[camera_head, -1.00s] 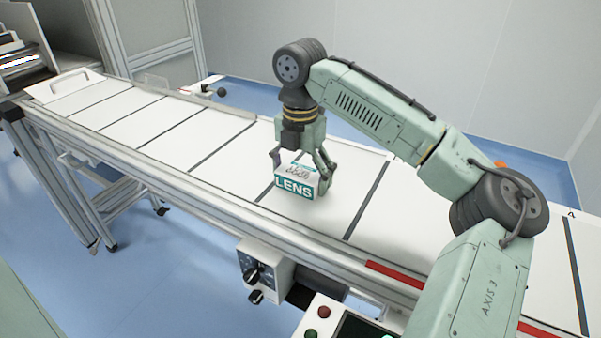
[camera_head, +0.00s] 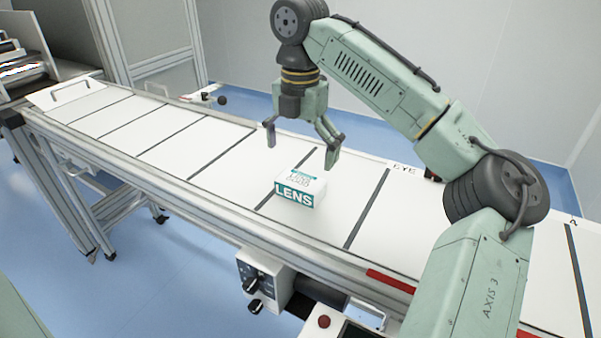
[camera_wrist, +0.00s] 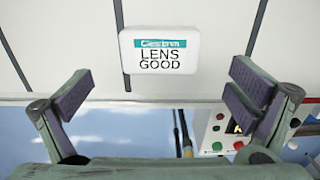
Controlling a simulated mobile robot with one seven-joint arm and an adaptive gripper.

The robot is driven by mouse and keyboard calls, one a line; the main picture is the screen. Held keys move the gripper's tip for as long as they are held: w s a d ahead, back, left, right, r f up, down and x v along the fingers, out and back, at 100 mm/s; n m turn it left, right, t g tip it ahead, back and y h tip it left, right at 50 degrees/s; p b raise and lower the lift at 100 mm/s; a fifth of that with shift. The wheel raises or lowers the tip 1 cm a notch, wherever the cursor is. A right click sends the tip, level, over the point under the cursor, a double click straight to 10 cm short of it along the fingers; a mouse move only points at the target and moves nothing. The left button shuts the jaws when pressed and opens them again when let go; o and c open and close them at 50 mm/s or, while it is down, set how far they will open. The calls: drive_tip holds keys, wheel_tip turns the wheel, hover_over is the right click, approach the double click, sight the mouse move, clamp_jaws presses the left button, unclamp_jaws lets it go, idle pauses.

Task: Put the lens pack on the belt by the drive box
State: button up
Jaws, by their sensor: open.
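The lens pack (camera_head: 300,188) is a small white box with a teal band marked LENS. It sits upright on the white belt (camera_head: 225,158), touching or very near a dark cross line, above the drive box (camera_head: 262,277) on the conveyor's near side. My gripper (camera_head: 304,150) is open and empty, raised above and a little behind the pack. In the wrist view the pack (camera_wrist: 160,52) shows its top, reading LENS GOOD, beyond and between the open fingers (camera_wrist: 160,95). No finger touches it.
Dark lines divide the belt into sections. A red strip (camera_head: 390,280) runs along the near rail. A control panel with a red button (camera_head: 324,321) stands in front. A white plate with a handle (camera_head: 65,92) lies at the far left end.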

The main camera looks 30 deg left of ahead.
sight(300, 178)
drive_tip(key=shift+r, duration=2.25)
